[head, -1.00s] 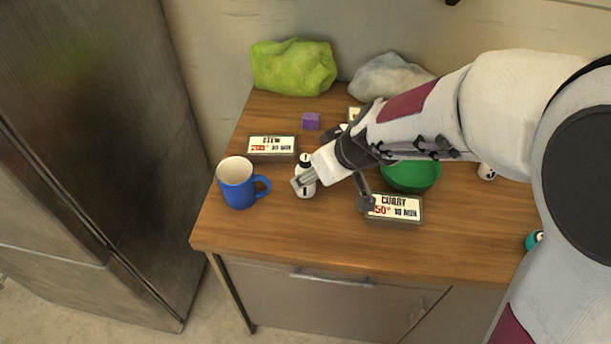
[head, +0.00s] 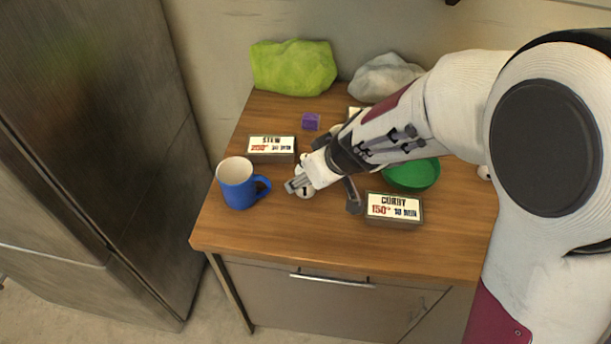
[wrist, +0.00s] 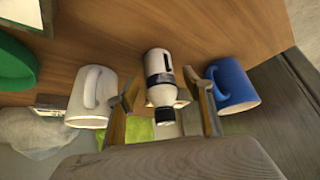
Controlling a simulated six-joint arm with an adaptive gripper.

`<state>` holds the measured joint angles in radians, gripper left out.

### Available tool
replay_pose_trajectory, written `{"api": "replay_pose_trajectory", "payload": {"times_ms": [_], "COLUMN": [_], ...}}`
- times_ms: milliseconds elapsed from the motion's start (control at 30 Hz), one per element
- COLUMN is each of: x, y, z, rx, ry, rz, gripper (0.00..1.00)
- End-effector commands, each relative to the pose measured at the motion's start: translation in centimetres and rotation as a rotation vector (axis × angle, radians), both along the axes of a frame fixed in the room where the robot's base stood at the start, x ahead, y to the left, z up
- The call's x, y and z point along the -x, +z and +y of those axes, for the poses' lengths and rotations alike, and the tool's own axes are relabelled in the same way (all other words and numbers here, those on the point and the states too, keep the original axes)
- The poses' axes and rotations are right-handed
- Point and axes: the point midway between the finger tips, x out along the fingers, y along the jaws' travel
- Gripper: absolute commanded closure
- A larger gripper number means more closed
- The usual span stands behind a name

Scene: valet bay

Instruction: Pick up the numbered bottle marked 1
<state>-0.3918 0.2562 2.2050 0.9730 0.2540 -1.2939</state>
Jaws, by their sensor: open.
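The bottle (head: 306,193) is white and stands on the wooden worktop, mostly covered by my gripper in the head view; a dark mark like a 1 shows low on it. In the wrist view the bottle (wrist: 159,66) has a dark band and a black cap, and looks upright. My gripper (wrist: 160,88) is open, with one finger on each side of the bottle and visible gaps on both sides. In the head view my gripper (head: 325,190) is low over the worktop, its fingers spread around the bottle.
A blue mug (head: 236,186) stands close left of the bottle. A white mug (wrist: 92,97) shows on the other side in the wrist view. A green bowl (head: 412,176), CURRY sign (head: 394,208), STEW sign (head: 271,147) and purple cube (head: 311,121) are around. The front worktop is clear.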

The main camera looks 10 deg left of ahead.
Motion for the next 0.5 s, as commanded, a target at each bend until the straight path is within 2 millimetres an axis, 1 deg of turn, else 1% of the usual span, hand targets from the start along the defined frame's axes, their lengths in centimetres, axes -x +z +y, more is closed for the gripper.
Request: {"api": "replay_pose_trajectory", "payload": {"times_ms": [300, 500], "x": [-0.7, -0.9], "y": [-1.7, -2.0], "z": [0.7, 0.9], "rx": [0.0, 0.002], "ry": [0.0, -0.001], "rz": [0.002, 0.001], "gripper": [0.49, 0.49]}}
